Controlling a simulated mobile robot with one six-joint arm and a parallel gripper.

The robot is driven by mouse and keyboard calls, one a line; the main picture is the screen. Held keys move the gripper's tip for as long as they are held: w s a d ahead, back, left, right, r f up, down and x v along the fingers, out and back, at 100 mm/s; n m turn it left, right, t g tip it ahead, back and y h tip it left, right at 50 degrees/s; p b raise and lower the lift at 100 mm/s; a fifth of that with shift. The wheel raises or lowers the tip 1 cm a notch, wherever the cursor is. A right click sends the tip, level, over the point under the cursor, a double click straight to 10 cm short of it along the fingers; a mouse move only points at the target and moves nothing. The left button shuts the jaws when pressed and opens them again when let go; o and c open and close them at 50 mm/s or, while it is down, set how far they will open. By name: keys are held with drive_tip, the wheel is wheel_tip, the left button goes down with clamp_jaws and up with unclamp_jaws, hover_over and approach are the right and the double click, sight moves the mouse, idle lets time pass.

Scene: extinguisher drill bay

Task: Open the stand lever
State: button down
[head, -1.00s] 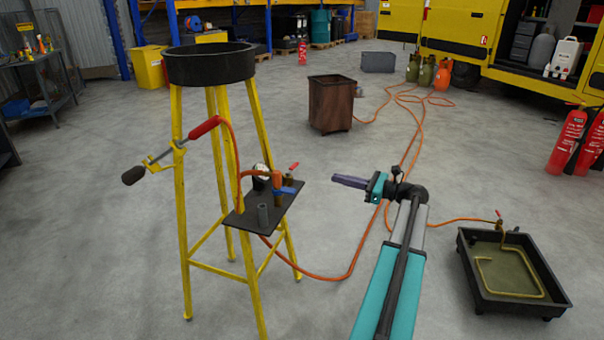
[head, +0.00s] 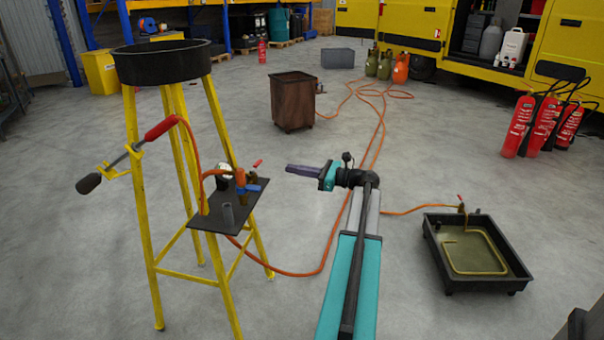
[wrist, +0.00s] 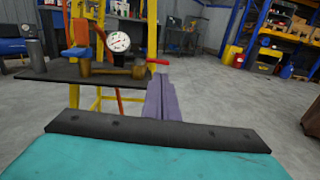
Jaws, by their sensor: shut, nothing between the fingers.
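The yellow stand (head: 141,215) with a black round pan (head: 162,62) on top is at the left in the head view. Its dark shelf (head: 209,222) bears a brass valve with a small red lever (head: 257,163), a blue part (head: 248,188) and a round gauge (head: 224,172). The red lever (wrist: 157,61) also shows in the wrist view, beside the brass body (wrist: 112,72), ahead of my fingers. My gripper (head: 290,168) is shut and empty, just right of the shelf in the head view, its purple fingers pointing towards it. I see no contact with the lever.
A torch with a red grip (head: 161,128) hangs on the stand's left. An orange hose (head: 322,262) runs over the floor. A black tray (head: 477,279) is at the right, red extinguishers (head: 520,125) beyond.

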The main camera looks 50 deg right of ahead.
sight(261, 162)
drive_tip(key=b+x, duration=0.2)
drive_tip(key=x, duration=0.7)
drive_tip(key=shift+w+b, duration=0.2)
drive_tip(key=shift+b, duration=0.2)
drive_tip(key=shift+w+r+p, duration=0.1)
drive_tip(key=shift+p, duration=0.2)
drive_tip(key=shift+w+a+r+p, duration=0.1)
drive_tip(key=shift+w+p, duration=0.35)
drive_tip(key=shift+p, duration=0.45)
drive_tip(key=shift+w+a+p, duration=0.1)
drive_tip(key=shift+w+p, duration=0.2)
drive_tip(key=shift+s, duration=0.1)
drive_tip(key=shift+s+d+p, duration=0.5)
drive_tip(key=shift+s+p, duration=0.25)
drive_tip(key=d+p+v, duration=0.1)
drive_tip(key=p+v, duration=0.2)
drive_tip(key=v, duration=0.9)
drive_tip(key=shift+d, duration=0.2)
